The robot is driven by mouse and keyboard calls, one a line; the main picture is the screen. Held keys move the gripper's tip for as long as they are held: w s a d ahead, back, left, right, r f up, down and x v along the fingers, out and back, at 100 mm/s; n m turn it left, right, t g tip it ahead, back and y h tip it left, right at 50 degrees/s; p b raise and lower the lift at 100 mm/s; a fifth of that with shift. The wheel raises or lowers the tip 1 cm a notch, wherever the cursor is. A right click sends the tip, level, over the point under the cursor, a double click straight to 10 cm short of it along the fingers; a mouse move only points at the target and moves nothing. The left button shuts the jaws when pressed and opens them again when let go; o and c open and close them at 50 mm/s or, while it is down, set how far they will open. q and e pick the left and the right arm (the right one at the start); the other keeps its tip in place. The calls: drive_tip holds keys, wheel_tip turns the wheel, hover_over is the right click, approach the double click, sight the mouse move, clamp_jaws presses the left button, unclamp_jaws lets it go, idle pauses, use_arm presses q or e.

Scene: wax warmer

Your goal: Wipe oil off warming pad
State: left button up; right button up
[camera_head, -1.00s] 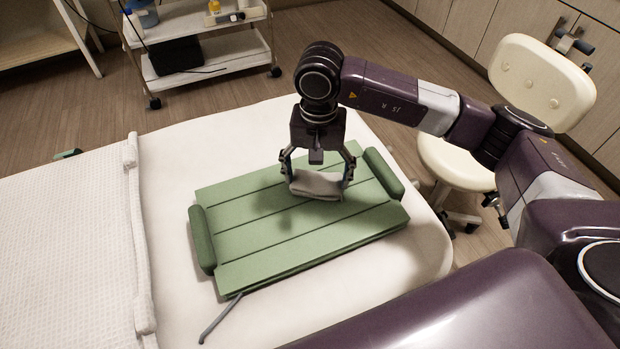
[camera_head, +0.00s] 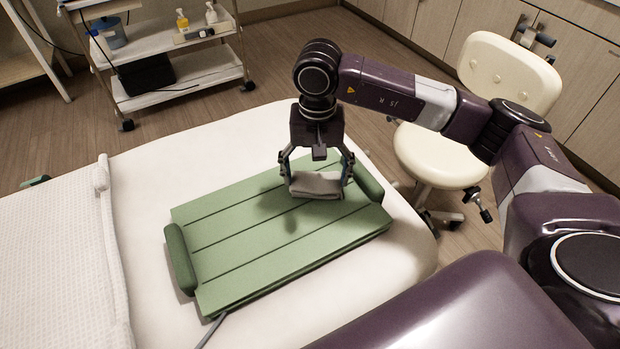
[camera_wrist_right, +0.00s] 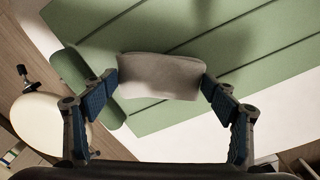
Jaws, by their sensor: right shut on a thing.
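The green warming pad (camera_head: 250,253) lies flat on the white bed, with a rolled edge at each short end. It also fills much of the right wrist view (camera_wrist_right: 200,30). My right gripper (camera_head: 317,184) is shut on a folded grey cloth (camera_head: 316,187), over the far right part of the pad. In the right wrist view the cloth (camera_wrist_right: 158,78) sits between the two blue-padded fingers (camera_wrist_right: 160,84). A shadow lies on the pad below it; I cannot tell whether the cloth touches the pad. No oil can be made out. My left gripper is out of view.
The white bed (camera_head: 140,172) surrounds the pad, with a textured white towel (camera_head: 50,265) at left. A cream chair (camera_head: 440,155) stands beyond the bed's right side. A trolley (camera_head: 180,95) with bottles stands at the back left. A grey cord leaves the pad's front edge.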

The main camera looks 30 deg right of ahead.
idle(0.3)
wheel_tip(320, 180, up, 2)
drive_tip(key=shift+w+a+p, duration=0.1)
drive_tip(key=shift+p, duration=0.45)
drive_tip(key=shift+r+p, duration=1.25)
drive_tip(key=shift+r, duration=1.25)
